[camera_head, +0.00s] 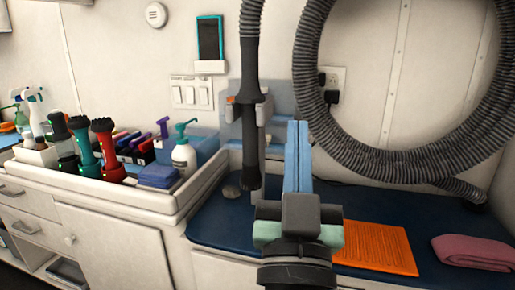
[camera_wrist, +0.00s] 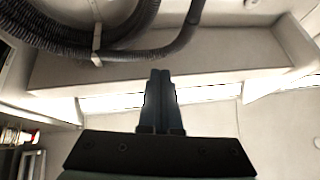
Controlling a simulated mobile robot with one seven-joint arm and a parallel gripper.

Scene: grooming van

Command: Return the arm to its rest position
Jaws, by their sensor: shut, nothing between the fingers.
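My gripper (camera_head: 298,130) points upward in front of the blue-topped counter in the head view, at the end of my arm. In the wrist view its two dark fingers (camera_wrist: 159,78) are together, with nothing between them. The wrist view looks up at the pale ceiling and wall edge, and no object is near the fingertips there. Behind my gripper in the head view, a dark dryer nozzle on a hose (camera_head: 249,60) hangs in a holder (camera_head: 262,112), just to the left of the fingers.
A large coiled grey hose (camera_head: 310,100) hangs at the right. On the blue counter top (camera_head: 215,222) lie an orange mat (camera_head: 375,248) and a folded pink towel (camera_head: 472,252). At the left, a white tray (camera_head: 120,208) holds bottles, clippers and blue cloths (camera_head: 158,176).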

